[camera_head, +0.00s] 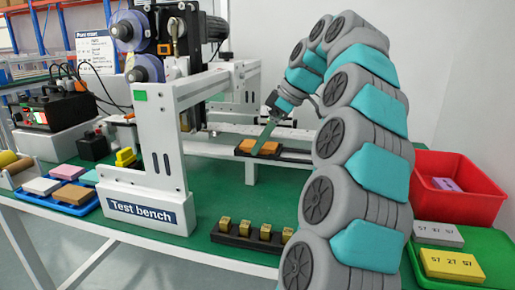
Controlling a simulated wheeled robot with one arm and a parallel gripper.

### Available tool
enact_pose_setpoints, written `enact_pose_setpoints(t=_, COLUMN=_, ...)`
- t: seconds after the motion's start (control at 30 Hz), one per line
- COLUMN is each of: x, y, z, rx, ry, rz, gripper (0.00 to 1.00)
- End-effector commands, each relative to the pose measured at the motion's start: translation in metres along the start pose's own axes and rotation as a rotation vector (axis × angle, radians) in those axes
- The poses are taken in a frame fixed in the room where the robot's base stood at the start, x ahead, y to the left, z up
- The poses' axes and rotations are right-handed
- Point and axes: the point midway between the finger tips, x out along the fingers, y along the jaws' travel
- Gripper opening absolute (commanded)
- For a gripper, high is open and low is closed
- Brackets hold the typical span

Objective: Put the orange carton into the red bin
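An orange carton (250,147) lies on a dark holder on the white rail behind the test bench's front post. My gripper (264,138) reaches down over this carton, its green fingertip at or just above the top. Only one finger shows clearly, so I cannot tell whether it is open or shut, or whether it touches the carton. Another orange block (72,194) lies in the blue tray at the left. The red bin (460,206) stands at the right behind my arm and holds a purple carton (446,184).
A green tray (490,246) at the right front holds a grey carton (437,233) and a yellow carton (452,265). The blue tray (60,205) holds several blocks. A white machine post (160,130) and a black rack of brass blocks (250,243) stand in front.

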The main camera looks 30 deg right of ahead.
Motion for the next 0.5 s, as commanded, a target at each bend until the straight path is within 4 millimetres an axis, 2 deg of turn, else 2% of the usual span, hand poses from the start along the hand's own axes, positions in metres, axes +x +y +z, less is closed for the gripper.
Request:
enact_pose_setpoints(t=0.07, x=0.0, y=-0.0001, z=-0.0001, rx=0.0, ry=0.0, rz=0.0, gripper=0.82)
enact_pose_setpoints(t=0.5, x=-0.0001, y=-0.0002, z=-0.0003, rx=0.0, ry=0.0, rz=0.0, gripper=0.32)
